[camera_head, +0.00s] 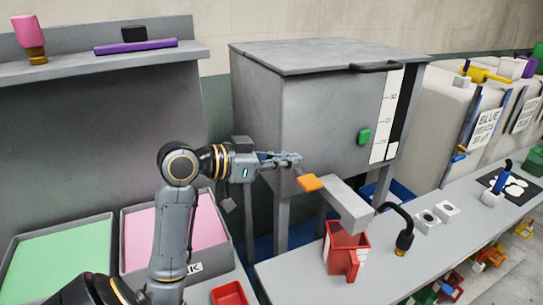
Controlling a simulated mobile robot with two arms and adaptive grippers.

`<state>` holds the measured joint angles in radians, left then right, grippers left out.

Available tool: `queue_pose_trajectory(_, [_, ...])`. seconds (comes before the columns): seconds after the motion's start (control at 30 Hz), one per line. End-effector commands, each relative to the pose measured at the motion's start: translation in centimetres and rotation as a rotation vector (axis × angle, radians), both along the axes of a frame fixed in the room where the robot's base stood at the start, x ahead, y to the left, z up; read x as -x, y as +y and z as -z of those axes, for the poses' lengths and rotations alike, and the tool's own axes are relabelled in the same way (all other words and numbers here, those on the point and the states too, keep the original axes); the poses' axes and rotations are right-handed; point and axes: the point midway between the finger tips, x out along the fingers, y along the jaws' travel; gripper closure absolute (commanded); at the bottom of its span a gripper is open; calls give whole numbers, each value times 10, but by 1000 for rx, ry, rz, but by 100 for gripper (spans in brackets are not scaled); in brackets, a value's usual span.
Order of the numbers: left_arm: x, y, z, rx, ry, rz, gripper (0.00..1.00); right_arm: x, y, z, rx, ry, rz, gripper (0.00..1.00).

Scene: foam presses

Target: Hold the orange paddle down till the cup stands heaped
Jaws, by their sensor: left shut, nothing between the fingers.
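The orange paddle (310,183) sticks out from the grey press (330,100), left of its grey block-shaped spout (348,208). My left gripper (297,160) comes in from the left with its fingers shut and empty. Its tips appear just above the paddle in the picture; I cannot tell whether they touch it. A red cup (362,258) with a handle stands upright on the grey counter under the spout. The spout partly covers the cup's opening. The inside I can see looks red, with no heap above the rim. My right gripper is not in view.
A black curved nozzle (405,240) stands close right of the cup, beside small white blocks (426,221). Pink (137,240) and green (60,262) trays lie at left, a red tray (229,294) at bottom. The counter front (300,282) is clear.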

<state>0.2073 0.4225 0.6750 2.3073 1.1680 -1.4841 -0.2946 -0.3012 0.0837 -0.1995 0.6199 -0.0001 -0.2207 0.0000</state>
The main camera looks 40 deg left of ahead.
Motion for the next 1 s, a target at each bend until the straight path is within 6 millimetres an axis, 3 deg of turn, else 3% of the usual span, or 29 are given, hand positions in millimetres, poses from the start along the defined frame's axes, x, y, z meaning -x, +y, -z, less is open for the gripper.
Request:
queue_pose_trajectory(0.1, [-25,-11,3,8,2,2,100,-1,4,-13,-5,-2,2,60])
queue_pose_trajectory(0.2, [-36,-16,15,6,6,0,100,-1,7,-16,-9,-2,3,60])
queue_pose_trajectory(0.5, [-35,-15,47,3,3,-1,100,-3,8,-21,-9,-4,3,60])
queue_pose_trajectory(1.0, [-34,-14,56,-1,3,0,100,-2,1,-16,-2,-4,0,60])
